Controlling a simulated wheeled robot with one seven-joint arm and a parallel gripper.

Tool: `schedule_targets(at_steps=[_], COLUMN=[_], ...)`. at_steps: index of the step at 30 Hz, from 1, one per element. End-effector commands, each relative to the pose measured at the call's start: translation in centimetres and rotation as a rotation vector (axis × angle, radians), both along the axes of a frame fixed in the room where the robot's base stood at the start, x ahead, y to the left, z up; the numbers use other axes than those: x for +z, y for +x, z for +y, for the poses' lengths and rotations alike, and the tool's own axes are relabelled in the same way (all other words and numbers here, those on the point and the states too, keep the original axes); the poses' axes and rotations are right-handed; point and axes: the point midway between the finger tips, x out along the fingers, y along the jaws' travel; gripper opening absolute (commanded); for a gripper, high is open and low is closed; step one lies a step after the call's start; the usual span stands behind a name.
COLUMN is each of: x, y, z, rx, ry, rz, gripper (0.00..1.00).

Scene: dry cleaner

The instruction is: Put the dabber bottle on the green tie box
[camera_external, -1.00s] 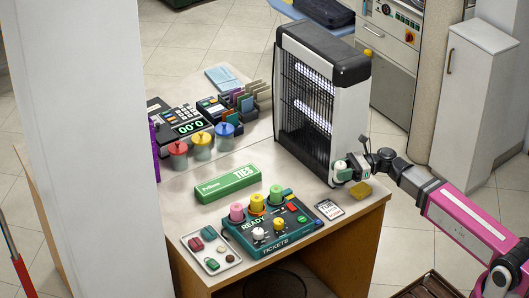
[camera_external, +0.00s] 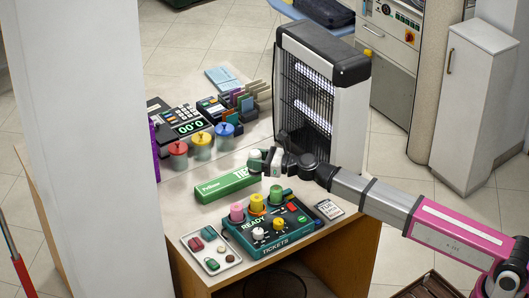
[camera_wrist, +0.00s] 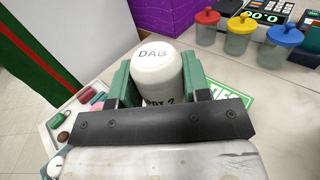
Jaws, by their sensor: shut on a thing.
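The dabber bottle, white with "DAB" on its top, is between the green fingers of my gripper (camera_wrist: 156,88) in the wrist view, where its top (camera_wrist: 154,68) faces the camera. In the external view my gripper (camera_external: 262,162) is over the right end of the green tie box (camera_external: 222,187), and the bottle is mostly hidden by the fingers. The box lies flat on the counter, and a lettered part of it (camera_wrist: 236,97) shows behind the right finger in the wrist view. I cannot tell whether the bottle touches the box.
A white tray (camera_external: 226,266) of small items is at front left. A tall insect lamp (camera_external: 345,110) stands at back right.

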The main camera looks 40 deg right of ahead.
Motion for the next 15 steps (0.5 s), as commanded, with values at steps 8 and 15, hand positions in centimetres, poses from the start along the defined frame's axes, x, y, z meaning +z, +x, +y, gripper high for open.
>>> schedule_targets(at_steps=[8, 15], x=[1.5, 1.8], y=[2.2, 2.4], z=[6.0, 7.1], rx=[-0.112, -0.135], ry=[-0.001, 0.0], rz=[-0.002, 0.0], gripper=[0.13, 0.13])
